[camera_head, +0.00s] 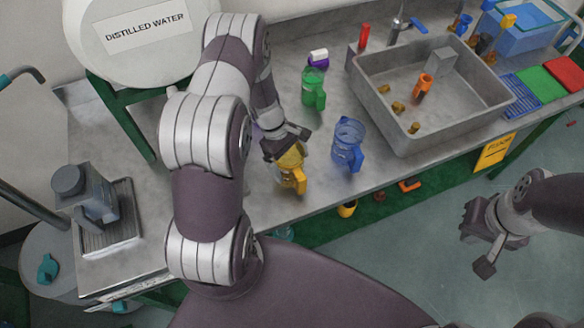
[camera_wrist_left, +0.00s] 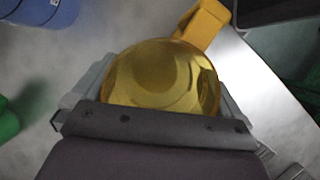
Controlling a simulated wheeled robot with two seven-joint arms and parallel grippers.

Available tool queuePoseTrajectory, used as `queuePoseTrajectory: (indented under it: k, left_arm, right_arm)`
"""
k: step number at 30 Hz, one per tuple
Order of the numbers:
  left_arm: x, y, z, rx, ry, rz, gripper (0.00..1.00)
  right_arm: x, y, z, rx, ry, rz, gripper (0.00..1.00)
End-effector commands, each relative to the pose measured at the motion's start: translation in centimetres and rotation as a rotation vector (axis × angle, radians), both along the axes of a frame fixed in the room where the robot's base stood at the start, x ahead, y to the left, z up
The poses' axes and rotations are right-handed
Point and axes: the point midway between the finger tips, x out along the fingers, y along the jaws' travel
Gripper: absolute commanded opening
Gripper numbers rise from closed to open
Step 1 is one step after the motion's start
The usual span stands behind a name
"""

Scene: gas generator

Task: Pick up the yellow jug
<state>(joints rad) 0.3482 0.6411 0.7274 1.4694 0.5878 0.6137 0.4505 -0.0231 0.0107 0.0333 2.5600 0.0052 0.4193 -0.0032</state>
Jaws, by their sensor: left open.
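The yellow jug (camera_head: 292,172) stands upright near the front edge of the grey counter, its handle toward the front. My left gripper (camera_head: 285,147) is open over the jug's top. In the left wrist view the jug's translucent round body (camera_wrist_left: 160,75) lies between the two fingers, with its yellow handle (camera_wrist_left: 203,24) pointing up and right. I cannot tell if the fingers touch its sides. My right gripper (camera_head: 474,240) is open and empty over the floor on the right, away from the counter.
A blue jug (camera_head: 348,146) stands close to the right of the yellow jug; a green jug (camera_head: 313,90) is behind. A grey sink basin (camera_head: 448,119) with small parts stands farther right. A grey device (camera_head: 90,195) is on the left. The counter's front edge (camera_head: 245,226) is close.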

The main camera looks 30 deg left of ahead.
Motion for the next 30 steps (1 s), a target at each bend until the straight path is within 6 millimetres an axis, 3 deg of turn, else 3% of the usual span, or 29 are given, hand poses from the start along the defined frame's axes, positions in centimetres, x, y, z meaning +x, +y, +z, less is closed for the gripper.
queuePoseTrajectory:
  k: [5,9,20,27,30]
  left_arm:
    - [0.0,0.0,0.0,0.001,-0.002,-0.001,1.00]
    - [0.0,0.0,0.0,0.001,-0.002,-0.001,0.54]
    - [0.1,0.0,0.4,0.001,-0.003,-0.002,0.53]
    - [0.2,0.1,3.9,0.003,-0.006,-0.002,0.53]
    - [-0.7,-1.9,5.2,0.001,-0.004,-0.006,0.53]
  right_arm:
    - [0.0,0.0,-0.1,0.000,0.000,0.000,0.00]
    - [0.0,0.0,-0.1,0.000,0.000,0.000,0.00]
    - [0.0,0.0,-0.2,0.000,0.000,0.000,0.00]
    - [0.0,0.0,-1.0,0.000,0.000,0.000,0.00]
    - [0.0,0.0,-1.4,0.000,0.000,0.000,0.00]
